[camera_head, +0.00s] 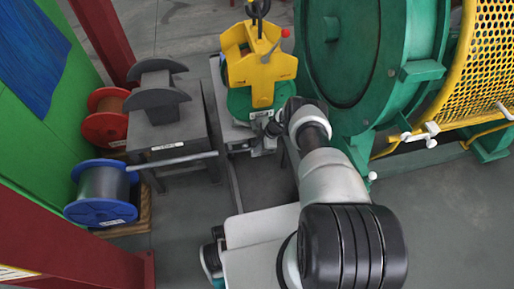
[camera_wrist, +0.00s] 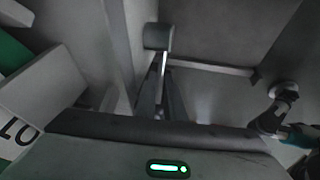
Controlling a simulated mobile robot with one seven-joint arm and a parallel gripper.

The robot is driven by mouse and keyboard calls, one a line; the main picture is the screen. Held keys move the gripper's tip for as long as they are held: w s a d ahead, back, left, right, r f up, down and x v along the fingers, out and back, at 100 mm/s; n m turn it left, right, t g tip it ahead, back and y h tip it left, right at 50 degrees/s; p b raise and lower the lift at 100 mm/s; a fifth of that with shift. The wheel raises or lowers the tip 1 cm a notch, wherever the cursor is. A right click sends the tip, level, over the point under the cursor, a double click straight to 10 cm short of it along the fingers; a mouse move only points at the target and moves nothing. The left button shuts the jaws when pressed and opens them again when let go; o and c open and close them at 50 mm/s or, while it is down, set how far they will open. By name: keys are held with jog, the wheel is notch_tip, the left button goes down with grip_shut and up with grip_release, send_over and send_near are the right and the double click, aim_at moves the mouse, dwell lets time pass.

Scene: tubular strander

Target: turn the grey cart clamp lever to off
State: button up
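In the wrist view a grey lever with a round cylindrical end (camera_wrist: 158,37) stands ahead of my gripper (camera_wrist: 161,98). Its thin shaft runs down towards the two narrow dark fingers. I cannot tell whether the fingers touch the shaft, or how far apart they are. In the head view my arm reaches to the front edge of a grey cart (camera_head: 226,128), where my gripper (camera_head: 268,128) is small and partly hidden by my wrist. The lever cannot be made out there.
A yellow lifting fixture (camera_head: 262,68) sits over a green reel (camera_head: 240,101) on the cart. The large green machine (camera_head: 340,45) with a yellow guard (camera_head: 490,60) is close on the right. A grey stand (camera_head: 165,135) and a blue-flanged spool (camera_head: 102,192) are left.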

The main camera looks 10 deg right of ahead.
grip_shut()
jog(key=shift+a+f+h, duration=0.2)
jog(key=shift+a+h, duration=0.15)
jog(key=shift+h, duration=0.15)
jog(key=shift+f, duration=0.15)
jog(key=shift+o, duration=1.9)
grip_release()
jog(key=p+v, duration=0.6)
jog(key=v, duration=1.1)
jog(key=shift+a+r+p, duration=0.25)
jog(key=shift+r+p, duration=0.05)
jog(key=shift+p, duration=0.1)
